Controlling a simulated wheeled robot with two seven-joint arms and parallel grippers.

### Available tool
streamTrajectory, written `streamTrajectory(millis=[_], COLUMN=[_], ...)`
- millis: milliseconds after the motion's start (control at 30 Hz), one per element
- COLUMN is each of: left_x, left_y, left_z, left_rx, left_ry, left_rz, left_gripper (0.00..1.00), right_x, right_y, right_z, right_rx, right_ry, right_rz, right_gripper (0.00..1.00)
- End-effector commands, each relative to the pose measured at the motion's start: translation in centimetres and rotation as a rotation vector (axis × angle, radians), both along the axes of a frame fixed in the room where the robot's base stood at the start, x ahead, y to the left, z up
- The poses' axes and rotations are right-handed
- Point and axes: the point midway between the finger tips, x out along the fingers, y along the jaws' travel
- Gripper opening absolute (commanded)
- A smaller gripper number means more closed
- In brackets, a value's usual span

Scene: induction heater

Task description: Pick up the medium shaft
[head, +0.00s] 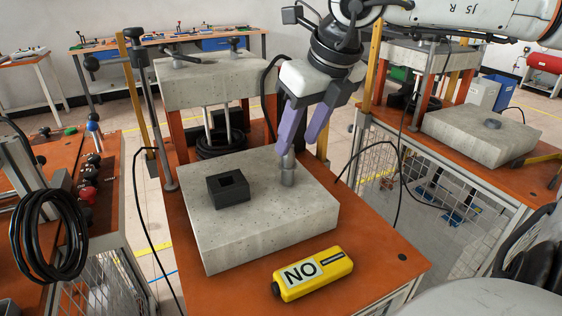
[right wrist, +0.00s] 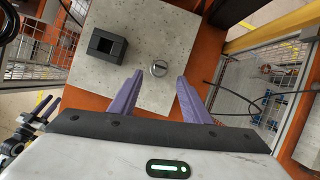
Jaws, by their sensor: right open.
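The medium shaft is most likely the short grey metal cylinder (head: 288,170) standing upright on the concrete block (head: 240,235) in the head view. In the right wrist view its round top (right wrist: 159,68) shows between and beyond the fingertips. My right gripper (head: 296,165) has purple fingers and is open, with its fingertips close to the cylinder's upper part.
A black square block with a square hole (head: 228,189) sits on the concrete left of the cylinder. A yellow box marked NO (head: 312,274) lies in front on the orange table (head: 375,258). A heavy upper block (head: 205,80) on posts stands behind. Cables hang at both sides.

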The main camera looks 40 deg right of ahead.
Motion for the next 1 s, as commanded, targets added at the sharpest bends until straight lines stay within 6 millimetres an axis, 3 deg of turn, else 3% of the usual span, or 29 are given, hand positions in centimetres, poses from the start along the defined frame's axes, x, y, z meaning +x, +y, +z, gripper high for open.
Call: streamTrajectory(millis=[600, 867, 1000], left_x=[-0.5, 0.0, 0.3], left_y=[0.0, 0.0, 0.0], left_z=[-0.2, 0.0, 0.2], left_rx=[0.000, 0.000, 0.000], left_ry=[0.010, 0.001, -0.004], left_rz=[0.001, 0.000, 0.000], left_gripper=[0.31, 0.31, 0.31], right_x=[2.8, 3.0, 3.0], right_y=[-0.2, -0.2, -0.2], right_z=[-6.4, -6.7, -6.7], right_rx=[0.004, 0.006, 0.006], right_ry=[0.003, -0.001, -0.001], right_rz=[0.001, 0.001, 0.001], right_gripper=[0.43, 0.43, 0.23])
